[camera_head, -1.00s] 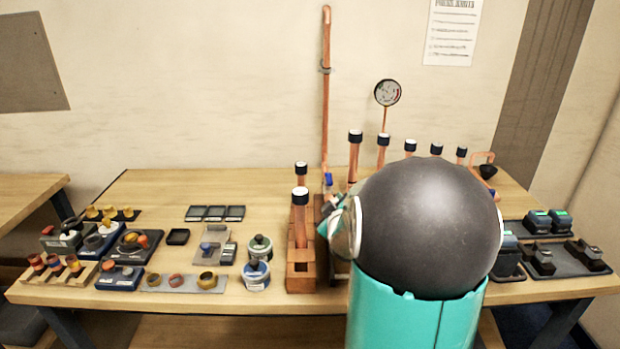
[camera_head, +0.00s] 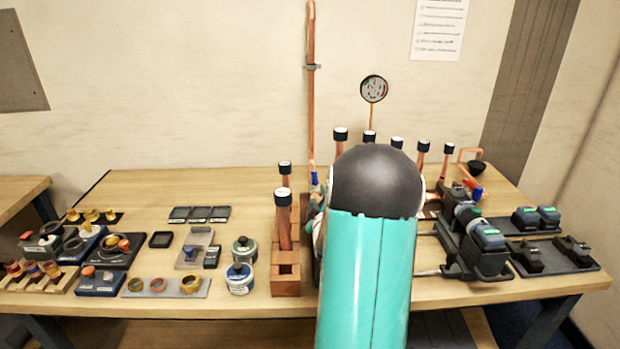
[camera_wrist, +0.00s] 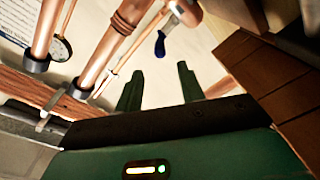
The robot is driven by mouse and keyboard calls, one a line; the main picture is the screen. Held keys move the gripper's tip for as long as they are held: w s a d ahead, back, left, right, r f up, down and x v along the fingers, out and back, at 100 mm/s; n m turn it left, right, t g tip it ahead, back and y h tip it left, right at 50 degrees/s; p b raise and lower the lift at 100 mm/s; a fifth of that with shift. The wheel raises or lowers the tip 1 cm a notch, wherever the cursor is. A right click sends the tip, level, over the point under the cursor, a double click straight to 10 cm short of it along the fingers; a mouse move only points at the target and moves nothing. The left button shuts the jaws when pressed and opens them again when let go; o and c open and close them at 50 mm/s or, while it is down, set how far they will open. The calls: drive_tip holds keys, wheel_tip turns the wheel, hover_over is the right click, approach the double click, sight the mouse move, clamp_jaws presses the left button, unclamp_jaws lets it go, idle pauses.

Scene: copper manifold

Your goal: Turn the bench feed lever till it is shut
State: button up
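The feed lever has a blue handle (camera_head: 315,178) low on the tall copper pipe (camera_head: 311,95) at the back of the bench. In the wrist view the blue handle (camera_wrist: 160,43) hangs at an angle from the pipe fitting, just beyond my fingertips. My gripper (camera_wrist: 160,68) is open, with its two green fingers apart and nothing between them. The handle shows above the gap between the fingers and appears apart from them. In the head view my arm hides most of the gripper and the lower pipework.
A wooden block rack with capped copper pipes (camera_head: 284,222) stands just left of my arm. A round gauge (camera_head: 374,88) rises behind it. Dark devices (camera_head: 487,250) stand at right, and small trays and rings fill the left. Brown block walls (camera_wrist: 275,80) are close right in the wrist view.

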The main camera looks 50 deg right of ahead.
sight(314, 175)
drive_tip(key=x, duration=1.2)
clamp_jaws()
